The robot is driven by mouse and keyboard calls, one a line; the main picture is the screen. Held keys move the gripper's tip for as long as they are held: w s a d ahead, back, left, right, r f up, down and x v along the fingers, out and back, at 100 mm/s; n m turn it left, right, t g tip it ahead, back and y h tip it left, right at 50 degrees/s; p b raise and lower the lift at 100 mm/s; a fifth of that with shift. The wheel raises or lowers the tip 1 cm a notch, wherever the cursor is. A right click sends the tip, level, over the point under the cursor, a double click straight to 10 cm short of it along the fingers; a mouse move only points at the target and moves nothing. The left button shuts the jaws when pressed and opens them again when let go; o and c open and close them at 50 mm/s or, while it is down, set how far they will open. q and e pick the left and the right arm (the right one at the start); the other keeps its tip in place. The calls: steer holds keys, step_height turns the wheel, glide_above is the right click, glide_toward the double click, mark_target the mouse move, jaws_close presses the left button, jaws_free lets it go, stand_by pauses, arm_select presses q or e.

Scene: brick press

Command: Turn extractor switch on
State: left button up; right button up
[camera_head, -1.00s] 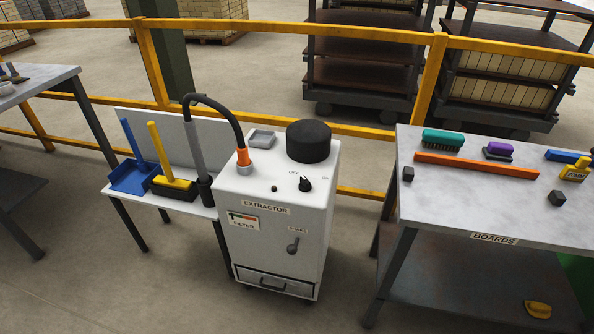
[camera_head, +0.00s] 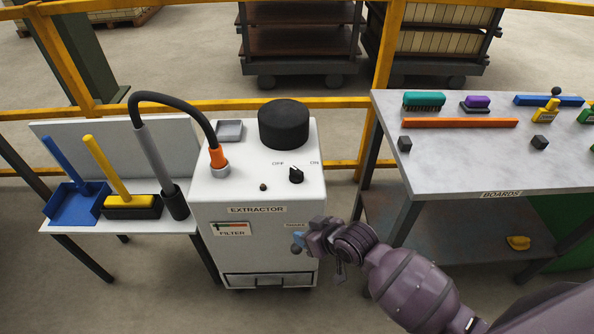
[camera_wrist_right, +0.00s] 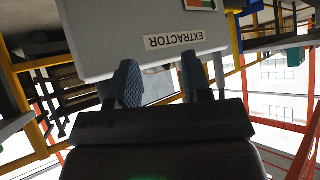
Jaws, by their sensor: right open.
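The white extractor (camera_head: 260,195) stands in the middle of the head view, with its name label on the front. Its black rotary switch (camera_head: 296,175) sits on the top between the OFF and ON marks, and its pointer direction is too small to tell surely. My right gripper (camera_head: 298,240) is in front of the extractor's front face, below the switch, and covers the shake lever. In the right wrist view the gripper (camera_wrist_right: 160,82) is open and empty, its blue fingers apart before the extractor front (camera_wrist_right: 125,25), seen upside down. My left gripper is not in view.
A hose with an orange end (camera_head: 217,157) and a black cap (camera_head: 284,124) are on the extractor. A side table (camera_head: 130,226) with blue dustpan and yellow brush stands left. The boards table (camera_head: 450,170) with brushes stands right. A yellow rail (camera_head: 240,104) runs behind.

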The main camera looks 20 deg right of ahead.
mark_target(296, 170)
steer(key=w+a+r+g, duration=0.1)
steer(key=w, duration=0.3)
steer(key=w+a+r+n+g+b, duration=0.1)
steer(key=w+r+g, duration=0.1)
steer(key=w, duration=0.2)
steer(key=w+a+r+n+g+b, duration=0.1)
steer(key=w, duration=0.3)
steer(key=shift+w+r+g+h, duration=0.15)
steer(key=shift+w+g+h, duration=0.15)
steer(key=shift+w+h, duration=0.1)
steer(key=w+r, duration=0.1)
steer(key=w+d+r+g+h, duration=0.1)
steer(key=w+d+r+g+h+b, duration=0.1)
steer(key=w, duration=0.1)
steer(key=shift+d+r, duration=0.25)
steer(key=shift+r, duration=0.15)
steer(key=w+d+r+g+h, duration=0.2)
steer(key=d+r, duration=0.2)
steer(key=r, duration=0.1)
steer(key=f+b, duration=0.3)
steer(key=f, duration=0.7)
steer(key=shift+a, duration=0.2)
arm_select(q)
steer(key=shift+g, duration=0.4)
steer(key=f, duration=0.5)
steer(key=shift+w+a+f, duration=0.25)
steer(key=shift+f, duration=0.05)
